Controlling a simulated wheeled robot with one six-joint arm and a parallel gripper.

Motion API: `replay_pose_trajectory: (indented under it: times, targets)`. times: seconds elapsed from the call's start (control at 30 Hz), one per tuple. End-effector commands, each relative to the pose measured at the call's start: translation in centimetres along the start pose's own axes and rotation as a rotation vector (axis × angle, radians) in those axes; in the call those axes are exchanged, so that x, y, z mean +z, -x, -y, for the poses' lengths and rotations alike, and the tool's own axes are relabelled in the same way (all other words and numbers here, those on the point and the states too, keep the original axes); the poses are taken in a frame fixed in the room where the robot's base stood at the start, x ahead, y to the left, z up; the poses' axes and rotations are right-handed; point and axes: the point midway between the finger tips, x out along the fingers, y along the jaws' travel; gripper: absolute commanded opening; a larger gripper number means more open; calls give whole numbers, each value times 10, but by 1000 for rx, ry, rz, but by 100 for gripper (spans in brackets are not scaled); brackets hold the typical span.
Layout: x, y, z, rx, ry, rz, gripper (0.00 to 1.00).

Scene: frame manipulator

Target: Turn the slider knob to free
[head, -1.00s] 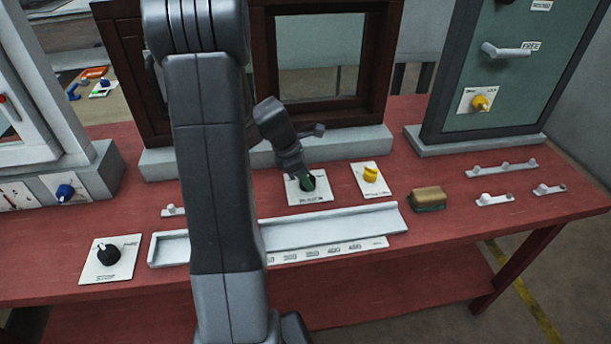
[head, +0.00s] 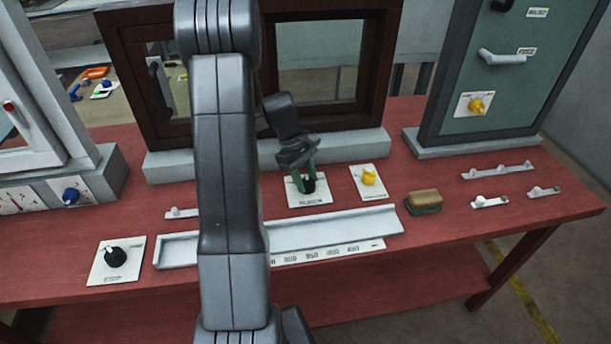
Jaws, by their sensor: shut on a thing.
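A dark knob (head: 309,186) stands on a white plate (head: 310,199) in front of the brown window frame. My gripper (head: 304,181) points down at this knob, with its greenish fingers on either side of it and shut on it. The fingers cover part of the knob. The plate's lettering is too small to read, so I cannot tell the knob's setting or confirm that it is the slider knob.
A yellow knob (head: 369,178) sits close to the right on its own plate. A long grey tray (head: 330,229) lies in front. A sponge (head: 424,201) and small latches (head: 490,202) are to the right. Another black knob (head: 115,257) is at the left front.

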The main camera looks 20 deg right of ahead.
Motion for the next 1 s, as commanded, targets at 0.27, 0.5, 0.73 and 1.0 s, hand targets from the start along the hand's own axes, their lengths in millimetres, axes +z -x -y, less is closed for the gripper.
replay_pose_trajectory:
  times: [0.27,0.5,0.73,1.0]
  targets:
    - [0,1,-3,-100,-244,-2,17]
    - [1,1,-4,-179,-435,-2,17]
    - [1,0,-4,-236,-571,-1,17]
    - [1,0,-5,-271,-657,-3,17]
